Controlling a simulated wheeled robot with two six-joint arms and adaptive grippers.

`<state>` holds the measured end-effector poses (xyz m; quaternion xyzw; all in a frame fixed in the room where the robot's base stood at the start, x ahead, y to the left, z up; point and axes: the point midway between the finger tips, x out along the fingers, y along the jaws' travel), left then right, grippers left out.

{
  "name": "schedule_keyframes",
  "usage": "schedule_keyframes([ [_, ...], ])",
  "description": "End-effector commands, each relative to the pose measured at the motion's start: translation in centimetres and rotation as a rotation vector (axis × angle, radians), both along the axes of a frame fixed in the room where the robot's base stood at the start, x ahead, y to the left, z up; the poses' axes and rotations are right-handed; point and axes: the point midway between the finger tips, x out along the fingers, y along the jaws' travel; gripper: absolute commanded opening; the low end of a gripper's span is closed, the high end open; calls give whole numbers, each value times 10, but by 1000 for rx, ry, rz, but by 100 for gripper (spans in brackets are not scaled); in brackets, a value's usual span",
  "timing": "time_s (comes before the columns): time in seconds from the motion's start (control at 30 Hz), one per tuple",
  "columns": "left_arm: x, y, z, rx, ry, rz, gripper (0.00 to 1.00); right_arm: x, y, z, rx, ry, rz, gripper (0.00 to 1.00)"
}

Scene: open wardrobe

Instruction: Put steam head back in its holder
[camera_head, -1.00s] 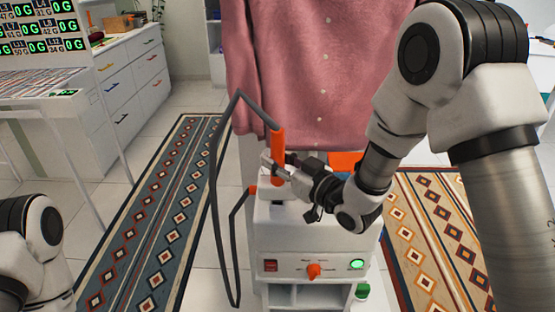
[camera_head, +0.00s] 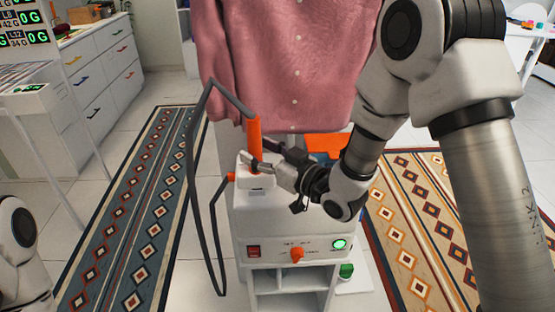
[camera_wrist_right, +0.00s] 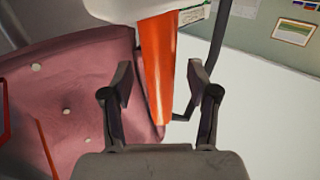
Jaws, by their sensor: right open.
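The steam head (camera_head: 254,132), an orange handle with a grey hose at its top, stands roughly upright at the white holder (camera_head: 258,182) on top of the steamer. My right gripper (camera_head: 262,152) is open, with its fingers spread around the handle's lower part. In the right wrist view the orange handle (camera_wrist_right: 158,65) lies between and beyond the two fingers of the gripper (camera_wrist_right: 166,82), with gaps on both sides. The handle's lower end is partly hidden by the gripper in the head view. My left gripper is out of view.
The white steamer body (camera_head: 285,222) has a red switch, an orange knob and a green light. The grey hose (camera_head: 192,165) loops down at its left. A pink shirt (camera_head: 285,70) hangs behind. Patterned rugs (camera_head: 135,220) lie on both sides.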

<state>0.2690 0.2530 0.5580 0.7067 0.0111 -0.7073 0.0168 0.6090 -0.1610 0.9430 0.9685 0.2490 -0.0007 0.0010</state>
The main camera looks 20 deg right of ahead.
Motion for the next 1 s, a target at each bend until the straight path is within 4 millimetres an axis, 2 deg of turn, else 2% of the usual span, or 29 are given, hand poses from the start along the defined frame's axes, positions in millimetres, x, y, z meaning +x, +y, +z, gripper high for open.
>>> schedule_keyframes([
  [0.2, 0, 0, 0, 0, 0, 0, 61, -49, -29, 1, 11, 3, -6, 60],
  [0.3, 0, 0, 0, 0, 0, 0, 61, -69, -39, 1, 10, 0, -4, 60],
  [0.4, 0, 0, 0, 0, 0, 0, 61, -81, -46, 1, 7, 0, -3, 60],
  [0.57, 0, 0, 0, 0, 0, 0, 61, -89, -49, 1, 3, -2, 1, 60],
  [1.0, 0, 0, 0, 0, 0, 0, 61, -89, -49, 1, 2, -1, 2, 60],
])
